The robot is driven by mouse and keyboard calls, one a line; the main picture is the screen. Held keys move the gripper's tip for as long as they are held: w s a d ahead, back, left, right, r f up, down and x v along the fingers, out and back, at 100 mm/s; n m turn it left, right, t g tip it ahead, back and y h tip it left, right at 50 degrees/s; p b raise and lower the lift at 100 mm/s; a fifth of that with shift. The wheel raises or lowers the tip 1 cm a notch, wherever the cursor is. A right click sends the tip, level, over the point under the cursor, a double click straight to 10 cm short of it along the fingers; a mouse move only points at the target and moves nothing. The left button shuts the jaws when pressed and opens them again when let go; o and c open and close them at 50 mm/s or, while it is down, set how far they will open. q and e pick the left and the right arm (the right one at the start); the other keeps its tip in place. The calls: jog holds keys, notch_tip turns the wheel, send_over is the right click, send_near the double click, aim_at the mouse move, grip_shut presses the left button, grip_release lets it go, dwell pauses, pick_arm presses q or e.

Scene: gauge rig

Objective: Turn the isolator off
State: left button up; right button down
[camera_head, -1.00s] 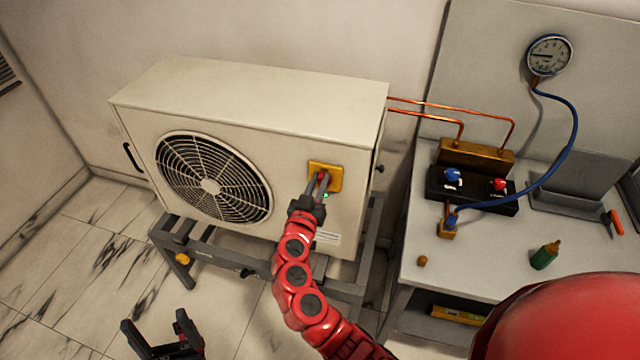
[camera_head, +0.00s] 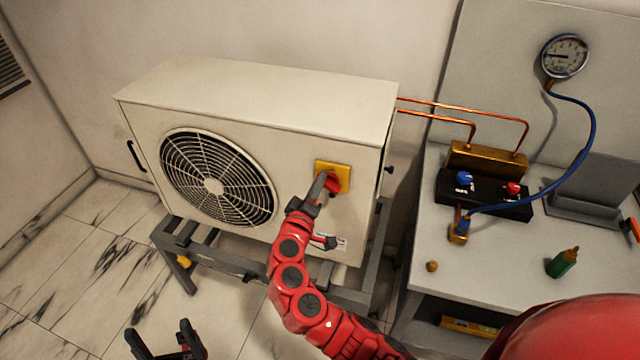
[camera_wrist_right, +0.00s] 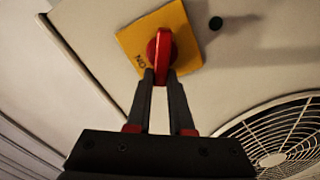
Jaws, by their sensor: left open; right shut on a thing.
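The isolator is a yellow square plate (camera_head: 344,173) with a red rotary handle (camera_head: 333,183) on the front of the beige fan unit (camera_head: 260,92). My right gripper (camera_head: 326,184) is shut on the red handle. In the right wrist view, its two dark fingers (camera_wrist_right: 160,82) close around the lower end of the red handle (camera_wrist_right: 160,52). The lettering "ON" shows on the yellow plate (camera_wrist_right: 180,22), left of the handle. A dark round spot (camera_wrist_right: 215,23) sits beside the plate, with no glow. My left gripper (camera_head: 160,334) is open and empty, low at the left, away from the unit.
The unit stands on a grey metal frame (camera_head: 210,262). A gauge (camera_head: 564,56) hangs above, with a blue hose.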

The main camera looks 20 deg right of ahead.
jog(key=shift+w+a+f+n, duration=0.1)
jog(key=shift+f+n, duration=0.15)
jog(key=shift+n, duration=0.75)
jog(key=shift+s+a+f+n, duration=0.1)
jog(key=shift+f+n, duration=0.15)
jog(key=shift+n, duration=0.75)
jog(key=shift+w+f+n, duration=0.1)
jog(key=shift+f+n, duration=0.15)
jog(key=shift+n, duration=0.75)
jog(key=shift+f, duration=0.1)
jog(key=c, duration=0.8)
grip_release()
jog(key=b+v, duration=0.2)
jog(key=v, duration=1.5)
jog(key=shift+b, duration=0.35)
